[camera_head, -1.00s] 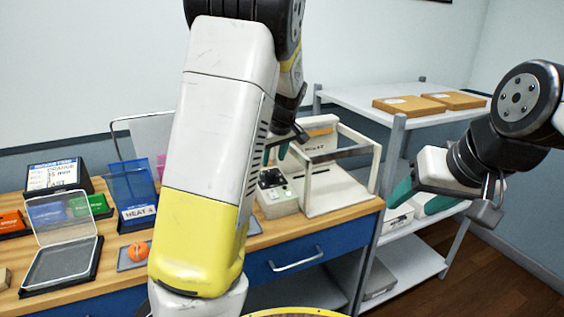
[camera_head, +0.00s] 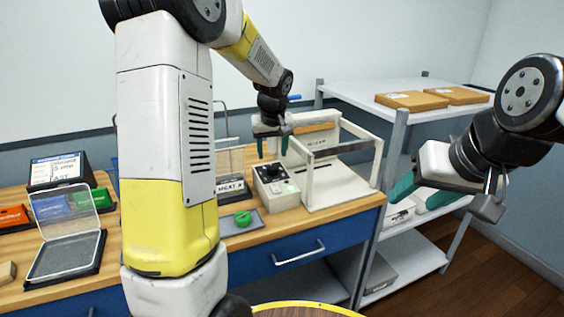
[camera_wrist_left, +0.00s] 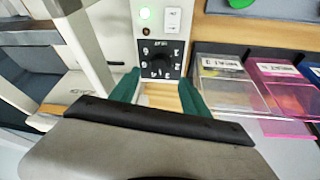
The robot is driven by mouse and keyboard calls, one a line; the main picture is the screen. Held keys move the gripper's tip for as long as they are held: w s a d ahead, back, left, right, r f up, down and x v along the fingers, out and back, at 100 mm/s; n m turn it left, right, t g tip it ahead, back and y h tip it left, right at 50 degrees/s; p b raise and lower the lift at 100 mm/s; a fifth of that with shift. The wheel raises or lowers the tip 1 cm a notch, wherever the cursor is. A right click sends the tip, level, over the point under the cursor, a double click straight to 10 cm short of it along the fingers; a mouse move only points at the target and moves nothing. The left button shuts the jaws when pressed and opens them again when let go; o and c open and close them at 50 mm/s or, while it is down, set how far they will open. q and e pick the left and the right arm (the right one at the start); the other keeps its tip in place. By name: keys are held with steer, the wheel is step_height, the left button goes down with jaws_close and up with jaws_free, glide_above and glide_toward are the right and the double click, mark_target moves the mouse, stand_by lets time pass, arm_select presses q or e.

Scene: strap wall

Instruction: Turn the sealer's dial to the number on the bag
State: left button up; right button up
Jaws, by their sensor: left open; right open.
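The white sealer (camera_head: 335,190) stands at the bench's right end with its control box (camera_head: 266,178). Its black dial (camera_wrist_left: 160,66), ringed by numbers, shows between my left fingertips in the left wrist view; its setting is too small to read surely. My left gripper (camera_head: 272,152) is open and empty, pointing down above the box, apart from the dial. A clear bag (camera_wrist_left: 222,80) has a HEAT label; in the head view its label (camera_head: 230,187) has an unclear digit. A pink bag (camera_wrist_left: 280,90) stands beside it. My right gripper (camera_head: 422,195) is open and empty beside the shelf.
A clear-lidded case (camera_head: 66,255) and an order sign (camera_head: 57,170) stand left. Shelves (camera_head: 400,130) stand right.

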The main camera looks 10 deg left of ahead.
mark_target(272, 167)
arm_select(q)
steer(key=x, duration=0.7)
steer(key=shift+w+a+f, duration=0.1)
steer(key=shift+w+f, duration=0.05)
steer(key=shift+w, duration=0.1)
